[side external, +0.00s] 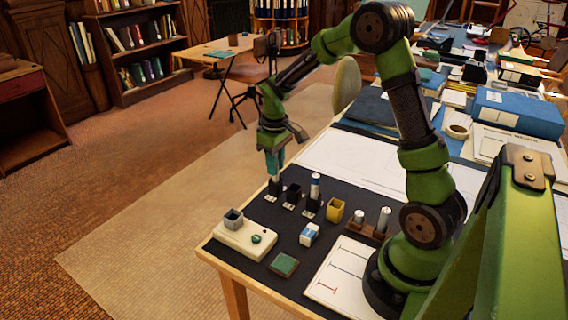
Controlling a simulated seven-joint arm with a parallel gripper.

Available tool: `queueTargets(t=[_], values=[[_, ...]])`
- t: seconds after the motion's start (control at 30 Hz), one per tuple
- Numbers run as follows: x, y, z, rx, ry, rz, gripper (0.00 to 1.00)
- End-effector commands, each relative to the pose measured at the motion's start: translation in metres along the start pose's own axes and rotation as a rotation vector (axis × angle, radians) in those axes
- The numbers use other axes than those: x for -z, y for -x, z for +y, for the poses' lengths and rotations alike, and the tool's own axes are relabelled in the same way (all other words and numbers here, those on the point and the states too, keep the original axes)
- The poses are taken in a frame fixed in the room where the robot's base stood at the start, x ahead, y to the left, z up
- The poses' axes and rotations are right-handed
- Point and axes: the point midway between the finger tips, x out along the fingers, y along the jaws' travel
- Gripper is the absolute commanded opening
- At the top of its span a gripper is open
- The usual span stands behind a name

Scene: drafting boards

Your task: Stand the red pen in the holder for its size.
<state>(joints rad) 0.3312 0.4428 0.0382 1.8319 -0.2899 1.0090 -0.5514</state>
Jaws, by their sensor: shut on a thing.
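My gripper (272,156) is at the left end of the row of holders, pointing down. It is shut on a slim teal thing (273,166), which is upright above or in the leftmost dark holder (274,186); I cannot tell which. No red pen shows clearly in this view. A middle dark holder (292,194) looks empty. White labels lie at the feet of the holders.
A yellow cup (335,210), a wooden rack with white cylinders (370,229), a blue-and-white block (309,234), a green pad (284,265) and a cream box with a grey cup (245,239) stand nearby on the dark mat. A blue box (518,113) is further back.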

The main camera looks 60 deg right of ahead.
Motion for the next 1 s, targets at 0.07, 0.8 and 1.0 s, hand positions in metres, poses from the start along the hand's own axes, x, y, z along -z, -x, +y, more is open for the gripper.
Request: queueTargets(t=[0.07, 0.8, 1.0], values=[[0.0, -0.001, 0.0, 0.0, 0.0, 0.0, 0.0], [0.0, -0.008, 0.0, 0.0, 0.0, -0.001, 0.0], [0.0, -0.014, 0.0, 0.0, 0.0, -0.001, 0.0]])
